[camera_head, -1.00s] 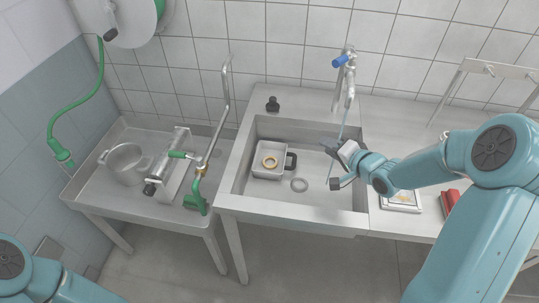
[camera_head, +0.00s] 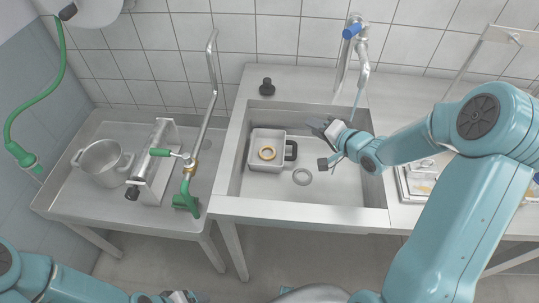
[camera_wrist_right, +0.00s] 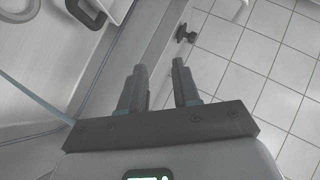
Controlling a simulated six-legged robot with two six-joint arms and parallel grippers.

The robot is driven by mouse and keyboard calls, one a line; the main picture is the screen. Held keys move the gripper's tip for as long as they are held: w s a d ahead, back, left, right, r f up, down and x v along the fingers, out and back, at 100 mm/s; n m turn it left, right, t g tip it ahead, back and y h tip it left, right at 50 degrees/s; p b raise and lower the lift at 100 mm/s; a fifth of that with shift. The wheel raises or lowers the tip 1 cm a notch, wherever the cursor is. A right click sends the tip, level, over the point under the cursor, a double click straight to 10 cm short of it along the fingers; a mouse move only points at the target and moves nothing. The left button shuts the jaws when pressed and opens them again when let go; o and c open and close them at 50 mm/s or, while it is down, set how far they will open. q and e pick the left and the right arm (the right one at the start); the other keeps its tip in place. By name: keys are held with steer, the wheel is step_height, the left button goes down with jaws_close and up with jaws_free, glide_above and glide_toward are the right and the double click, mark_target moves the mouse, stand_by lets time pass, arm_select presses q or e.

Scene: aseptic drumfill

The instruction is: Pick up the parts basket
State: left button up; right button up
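The parts basket (camera_head: 257,181) is a small light-grey open box with a dark handle on its right side. It sits in the left part of the sink, with a gold ring (camera_head: 266,153) inside. My right gripper (camera_head: 317,144) is open and empty over the sink, to the right of the basket handle and apart from it. In the right wrist view its two fingers (camera_wrist_right: 158,70) are spread with nothing between them. The basket's dark handle (camera_wrist_right: 86,12) shows at the top edge there. My left gripper (camera_head: 180,297) is partly cut off at the bottom edge; its fingers are unclear.
A grey ring (camera_head: 302,177) lies on the sink floor (camera_head: 335,190). A faucet with a blue part (camera_head: 353,30) stands behind the sink. A black knob (camera_head: 267,87) is on the back ledge. A pot (camera_head: 103,165) and a clamp device (camera_head: 155,165) occupy the left table.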

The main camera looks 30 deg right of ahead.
steer(key=f+b, duration=1.3)
steer(key=f, duration=0.1)
steer(key=shift+s+f+b, duration=0.2)
steer(key=shift+f+b, duration=0.15)
steer(key=shift+f, duration=0.05)
steer(key=shift+w+f, duration=0.15)
steer(key=shift+f, duration=0.05)
steer(key=shift+w+a+f, duration=0.1)
steer(key=shift+w+f, duration=0.05)
steer(key=shift+w, duration=0.45)
steer(key=b+x, duration=0.1)
steer(key=x, duration=0.5)
steer(key=shift+c, duration=0.3)
jaws_close()
